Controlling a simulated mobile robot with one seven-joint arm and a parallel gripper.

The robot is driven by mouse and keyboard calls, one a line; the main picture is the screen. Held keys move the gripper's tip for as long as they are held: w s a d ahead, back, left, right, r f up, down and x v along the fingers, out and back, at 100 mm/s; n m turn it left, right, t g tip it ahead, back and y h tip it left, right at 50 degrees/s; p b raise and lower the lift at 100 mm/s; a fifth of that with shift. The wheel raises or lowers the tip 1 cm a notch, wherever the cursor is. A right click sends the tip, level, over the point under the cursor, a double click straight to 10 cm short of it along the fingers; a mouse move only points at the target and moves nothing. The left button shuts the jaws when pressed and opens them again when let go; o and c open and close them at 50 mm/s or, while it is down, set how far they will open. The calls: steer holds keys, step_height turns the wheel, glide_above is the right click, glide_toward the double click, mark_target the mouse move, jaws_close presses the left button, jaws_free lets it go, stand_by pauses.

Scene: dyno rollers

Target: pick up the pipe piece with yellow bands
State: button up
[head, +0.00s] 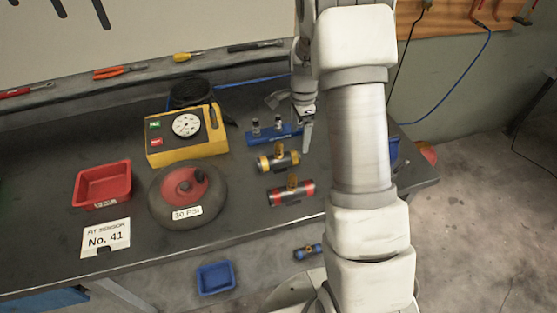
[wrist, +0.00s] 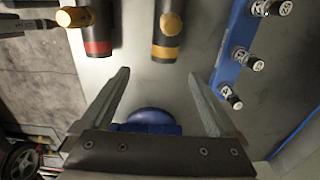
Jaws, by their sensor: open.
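The pipe piece with yellow bands (head: 278,161) lies on the dark bench in the head view, a dark tee with a yellow stub on top. In the wrist view the yellow-banded piece (wrist: 167,33) is at the top centre, beyond my fingertips and not between them. My gripper (wrist: 158,75) is open, with nothing held between its fingers. In the head view my gripper (head: 307,130) is partly hidden by my arm and sits just behind and right of the piece.
A similar red-banded pipe piece (head: 291,192) lies close in front; it also shows in the wrist view (wrist: 98,38). A blue rack (head: 275,135) with several fittings stands behind. A yellow gauge box (head: 187,145), black disc (head: 165,208) and red tray (head: 103,185) are left.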

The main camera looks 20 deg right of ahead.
mark_target(297, 152)
step_height(297, 152, down, 4)
steer(key=shift+r, duration=0.1)
steer(key=shift+w+a+f+p, duration=0.1)
steer(key=shift+w+f+p, duration=0.1)
steer(key=shift+f, duration=0.65)
steer(key=shift+w+d+f+p, duration=0.1)
steer(key=shift+f+p, duration=0.15)
steer(key=shift+f, duration=0.55)
steer(key=shift+w+a+f+p, duration=0.1)
steer(key=shift+f+p, duration=0.1)
steer(key=shift+f, duration=0.65)
steer(key=shift+c, duration=0.3)
jaws_close()
